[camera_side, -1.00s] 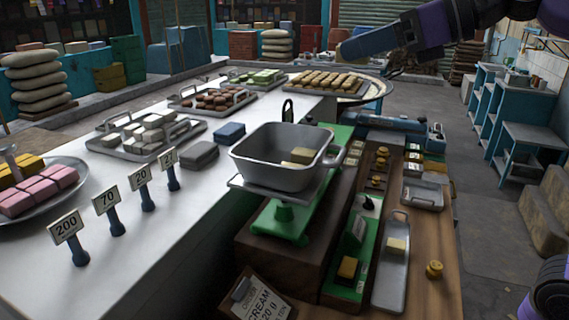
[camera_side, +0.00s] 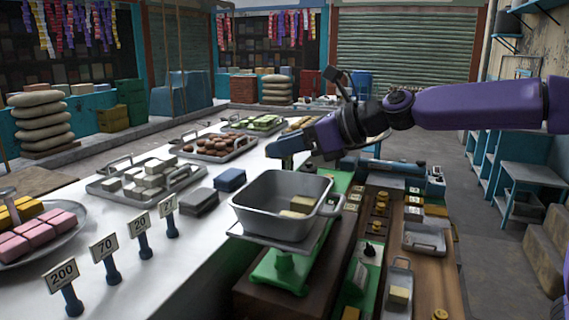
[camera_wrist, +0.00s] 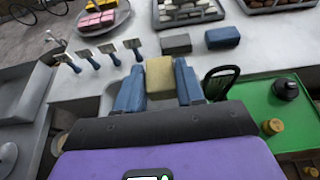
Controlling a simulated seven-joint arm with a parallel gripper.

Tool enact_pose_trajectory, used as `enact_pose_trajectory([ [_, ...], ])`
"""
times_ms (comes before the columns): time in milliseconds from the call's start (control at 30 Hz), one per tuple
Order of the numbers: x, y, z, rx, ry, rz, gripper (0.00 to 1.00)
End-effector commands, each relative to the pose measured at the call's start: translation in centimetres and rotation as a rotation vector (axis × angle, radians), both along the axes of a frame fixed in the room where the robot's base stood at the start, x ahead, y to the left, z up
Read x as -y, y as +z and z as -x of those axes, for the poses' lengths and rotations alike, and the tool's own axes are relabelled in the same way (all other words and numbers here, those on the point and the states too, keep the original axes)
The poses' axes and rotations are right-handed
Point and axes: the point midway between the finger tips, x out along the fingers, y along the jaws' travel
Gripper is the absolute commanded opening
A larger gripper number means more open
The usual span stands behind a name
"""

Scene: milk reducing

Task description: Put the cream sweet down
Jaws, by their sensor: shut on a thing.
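My gripper (camera_wrist: 159,85) is shut on a cream sweet (camera_wrist: 159,77), a pale yellow block between its two blue fingers in the wrist view. In the side view my gripper (camera_side: 282,153) is above and behind the grey pan (camera_side: 262,217), with the held sweet not discernible. The pan sits on a green scale (camera_side: 283,270). Cream sweets (camera_side: 301,204) lie inside the pan, towards its right side. In the wrist view the pan is mostly hidden behind my gripper.
On the white counter stand a tray of pale sweets (camera_side: 154,174), blue and grey blocks (camera_side: 229,180) and number signs (camera_side: 63,274). Weights (camera_side: 378,225) and a small metal tray (camera_side: 397,275) with a cream block lie on the wooden board at right.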

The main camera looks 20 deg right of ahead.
Motion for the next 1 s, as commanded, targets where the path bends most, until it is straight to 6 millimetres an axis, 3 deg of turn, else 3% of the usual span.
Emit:
enact_pose_trajectory([
  [500,-0.3,-3.6,-0.6,0.0,0.001,-0.001,0.03],
  [1000,-0.3,-4.2,-0.6,0.0,-0.001,-0.001,0.03],
])
